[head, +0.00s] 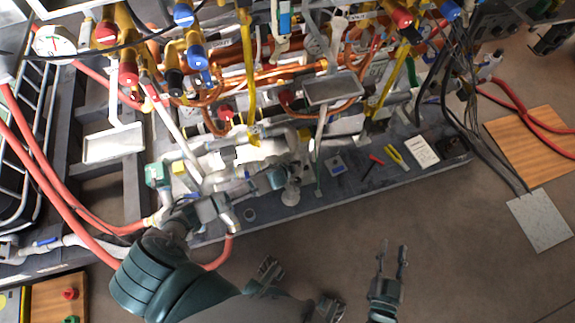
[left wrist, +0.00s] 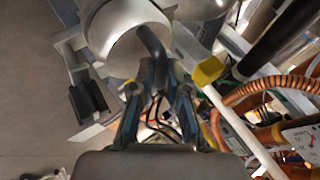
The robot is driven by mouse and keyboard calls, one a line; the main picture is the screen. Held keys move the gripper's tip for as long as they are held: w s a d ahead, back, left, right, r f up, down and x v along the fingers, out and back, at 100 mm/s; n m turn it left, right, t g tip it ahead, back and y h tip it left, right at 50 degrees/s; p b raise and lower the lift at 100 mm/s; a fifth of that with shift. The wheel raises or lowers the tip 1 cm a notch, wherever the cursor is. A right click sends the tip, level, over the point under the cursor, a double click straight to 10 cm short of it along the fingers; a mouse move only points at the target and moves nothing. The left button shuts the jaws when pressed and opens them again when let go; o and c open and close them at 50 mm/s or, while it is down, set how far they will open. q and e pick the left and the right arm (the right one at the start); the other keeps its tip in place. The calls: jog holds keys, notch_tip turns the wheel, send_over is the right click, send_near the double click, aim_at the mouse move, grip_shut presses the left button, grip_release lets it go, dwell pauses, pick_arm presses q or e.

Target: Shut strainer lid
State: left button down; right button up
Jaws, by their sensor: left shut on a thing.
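In the left wrist view, a silver cylinder (left wrist: 124,38) with a dark curved handle (left wrist: 152,48) lies just ahead of my left gripper (left wrist: 161,80). Its two fingers are closed in around the handle's lower end. I take this as the strainer lid, but cannot be sure. In the head view, my left gripper (head: 222,205) is among the silver pipe fittings at the bench's front left, and its grip is hard to make out there. My right gripper (head: 393,250) is open and empty above the floor, in front of the bench.
The grey bench (head: 345,190) carries copper pipes (head: 275,75), valves and hoses. Red (head: 376,160) and yellow (head: 393,153) tools and a white card (head: 420,152) lie on its right part. Red hoses (head: 45,170) run at the left. The floor in front is mostly clear.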

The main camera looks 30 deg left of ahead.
pick_arm(q)
jog(key=c, duration=1.2)
grip_release()
jog(key=shift+s+d+f, duration=0.45)
jog(key=shift+s+f, duration=0.15)
jog(key=shift+f, duration=0.2)
jog(key=shift+o, duration=0.2)
jog(key=shift+w, duration=0.1)
jog(key=shift+w+a+r, duration=0.15)
jog(key=shift+r, duration=0.15)
jog(key=v, duration=1.2)
jog(key=shift+w, duration=0.15)
